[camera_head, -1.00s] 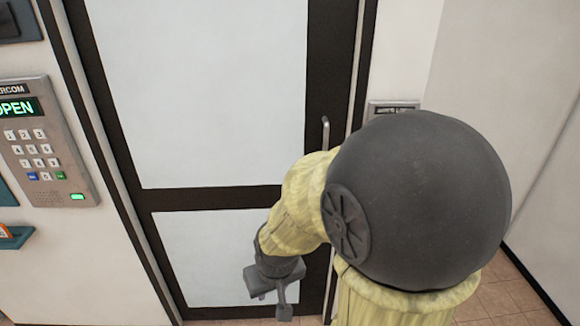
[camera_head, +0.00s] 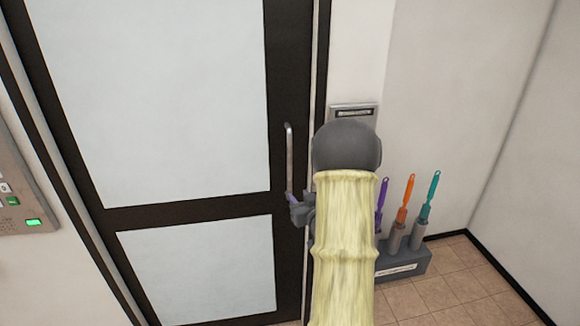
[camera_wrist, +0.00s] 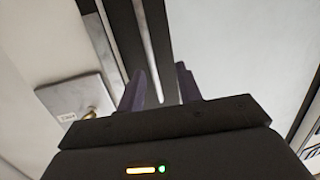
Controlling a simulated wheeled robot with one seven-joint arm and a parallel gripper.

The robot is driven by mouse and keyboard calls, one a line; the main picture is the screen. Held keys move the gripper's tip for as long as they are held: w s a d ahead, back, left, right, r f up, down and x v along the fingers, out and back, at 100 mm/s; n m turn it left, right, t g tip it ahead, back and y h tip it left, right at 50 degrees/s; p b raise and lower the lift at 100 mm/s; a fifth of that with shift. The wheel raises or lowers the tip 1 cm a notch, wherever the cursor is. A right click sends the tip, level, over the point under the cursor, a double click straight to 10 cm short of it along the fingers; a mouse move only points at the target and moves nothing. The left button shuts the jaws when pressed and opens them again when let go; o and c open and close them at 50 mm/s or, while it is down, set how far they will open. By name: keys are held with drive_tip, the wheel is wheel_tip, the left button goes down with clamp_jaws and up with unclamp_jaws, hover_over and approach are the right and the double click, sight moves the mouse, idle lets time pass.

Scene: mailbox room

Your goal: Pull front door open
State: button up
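The front door (camera_head: 200,213) has a dark frame around pale panes and looks shut. Its upright silver handle (camera_head: 289,150) is on the right stile. In the head view my gripper (camera_head: 298,203) is at the handle's lower end, partly hidden by my arm. In the wrist view my gripper (camera_wrist: 159,78) has its two dark fingers spread apart. The handle (camera_wrist: 147,40) shows there as a pale bar that runs down between the fingers. I cannot see either finger pressed against it.
A metal plate (camera_head: 353,113) is on the wall right of the door. A rack (camera_head: 405,268) with purple, orange and teal handled tools stands on the floor behind my arm. An intercom panel (camera_head: 15,190) is at the left edge. Tiled floor at right is partly clear.

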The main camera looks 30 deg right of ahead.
sight(291, 167)
drive_tip(key=d, duration=0.1)
drive_tip(key=s+d+t, duration=0.1)
drive_tip(key=d, duration=0.1)
drive_tip(key=shift+s+r+t, duration=0.15)
drive_tip(key=shift+r+t, duration=0.15)
drive_tip(key=shift+t, duration=0.1)
drive_tip(key=shift+d, duration=0.1)
drive_tip(key=w+d+p, duration=0.1)
drive_tip(key=w+p, duration=0.1)
drive_tip(key=w, duration=0.3)
drive_tip(key=w+d+p, duration=0.1)
drive_tip(key=w+p, duration=0.1)
drive_tip(key=w, duration=0.4)
drive_tip(key=w+d+p, duration=0.1)
drive_tip(key=w, duration=0.5)
drive_tip(key=shift+w+p, duration=0.1)
drive_tip(key=shift+p, duration=0.3)
clamp_jaws()
